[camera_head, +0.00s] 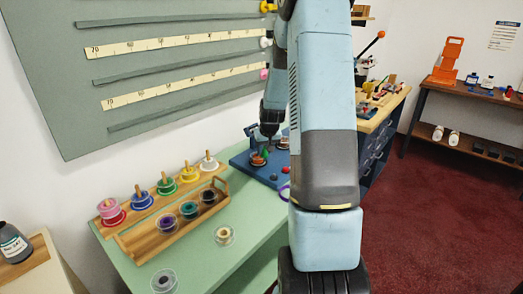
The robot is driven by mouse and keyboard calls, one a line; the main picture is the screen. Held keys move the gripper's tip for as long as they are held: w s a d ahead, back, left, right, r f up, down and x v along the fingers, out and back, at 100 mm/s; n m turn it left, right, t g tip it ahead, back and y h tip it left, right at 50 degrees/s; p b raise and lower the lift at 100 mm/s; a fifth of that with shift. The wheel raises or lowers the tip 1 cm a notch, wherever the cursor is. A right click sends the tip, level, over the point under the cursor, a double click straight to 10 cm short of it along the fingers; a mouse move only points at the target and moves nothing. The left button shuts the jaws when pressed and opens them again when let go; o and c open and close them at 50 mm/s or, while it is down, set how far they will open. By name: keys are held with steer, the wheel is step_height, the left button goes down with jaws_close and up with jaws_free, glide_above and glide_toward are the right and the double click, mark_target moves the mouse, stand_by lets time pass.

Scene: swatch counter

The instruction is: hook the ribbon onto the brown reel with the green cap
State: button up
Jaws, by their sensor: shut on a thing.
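My gripper (269,129) points down over a blue stand (242,157) at the far end of the green counter. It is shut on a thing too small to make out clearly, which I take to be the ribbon. A brown reel (258,161) with a small green cap (265,153) sits on the stand just below my gripper. I cannot tell whether the ribbon touches the reel. My own arm hides the right part of the stand.
A wooden rack (137,253) with coloured spools stands on the counter (239,253). Loose spools (224,236) lie in front of it. A purple ring (285,192) shows beside my arm. A grey ruler board (150,75) hangs behind. A tool-covered bench (390,110) stands beyond.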

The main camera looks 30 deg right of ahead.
steer(key=shift+w+r, duration=0.2)
steer(key=shift+r, duration=1.6)
steer(key=shift+a, duration=0.1)
